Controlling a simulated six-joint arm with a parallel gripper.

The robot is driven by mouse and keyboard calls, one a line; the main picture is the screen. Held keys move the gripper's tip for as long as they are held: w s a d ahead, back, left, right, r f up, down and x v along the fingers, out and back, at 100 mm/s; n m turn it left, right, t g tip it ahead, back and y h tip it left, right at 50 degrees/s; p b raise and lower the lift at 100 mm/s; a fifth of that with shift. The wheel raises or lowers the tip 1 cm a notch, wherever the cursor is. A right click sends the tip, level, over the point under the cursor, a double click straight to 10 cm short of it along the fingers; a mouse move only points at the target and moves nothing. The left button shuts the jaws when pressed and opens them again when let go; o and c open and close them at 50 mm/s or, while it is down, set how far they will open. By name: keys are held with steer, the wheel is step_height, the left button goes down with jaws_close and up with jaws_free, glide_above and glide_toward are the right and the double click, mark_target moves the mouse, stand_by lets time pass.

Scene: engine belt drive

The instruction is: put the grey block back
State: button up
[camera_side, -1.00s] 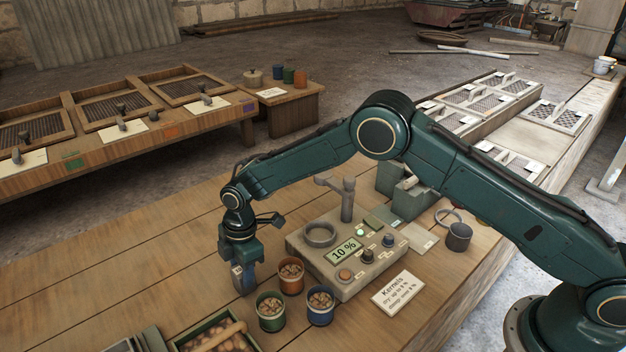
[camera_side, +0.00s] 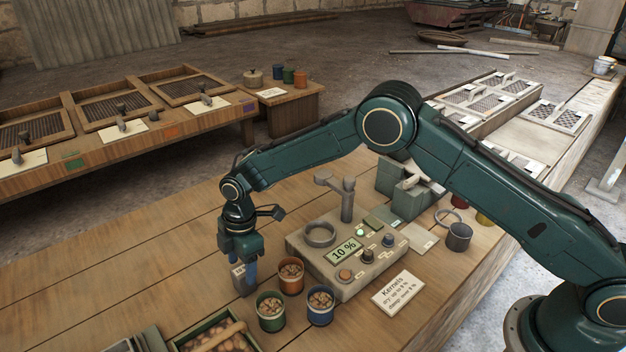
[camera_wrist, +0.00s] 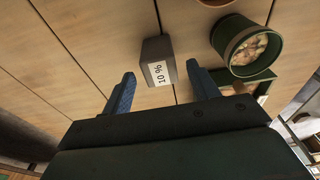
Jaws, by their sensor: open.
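The grey block (camera_side: 243,284), with a white label, stands on the wooden bench just left of the orange-brown cup. In the wrist view the block (camera_wrist: 152,48) shows its "10 %" label and stands just beyond and between my fingertips, with a gap on each side. My gripper (camera_side: 239,263) is open and directly above the block, fingers pointing down. Its two blue fingers also show in the wrist view (camera_wrist: 161,71), apart and empty. The grey console (camera_side: 359,279) with a "10 %" display stands to the right.
Cups of kernels, orange-brown (camera_side: 291,287), green (camera_side: 270,323) and blue (camera_side: 320,319), stand close right of the block. A green tray (camera_side: 182,344) is at the front. A "Kernels" card (camera_side: 397,293) lies right of the console. The bench left of the block is clear.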

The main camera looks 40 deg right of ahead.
step_height(320, 180, up, 10)
steer(key=d, duration=0.1)
stand_by(0.4)
steer(key=shift+d, duration=0.1)
stand_by(0.4)
steer(key=s+d+r+m+t, duration=0.2)
steer(key=s+d+r+m, duration=0.3)
steer(key=s+d+r, duration=0.45)
steer(key=s+d+r+m+t, duration=0.1)
steer(key=s+d+r+m, duration=0.4)
steer(key=r, duration=0.7)
steer(key=s+d+m+t, duration=0.1)
steer(key=s+d+m, duration=0.1)
steer(key=s, duration=0.5)
steer(key=s+d+m+h, duration=0.1)
steer(key=s+d+m, duration=0.2)
steer(key=s+d, duration=0.2)
steer(key=s+d+f+m+t, duration=0.1)
steer(key=s+d+m, duration=0.2)
steer(key=s, duration=0.6)
steer(key=shift+d+t, duration=0.3)
steer(key=shift+d, duration=0.05)
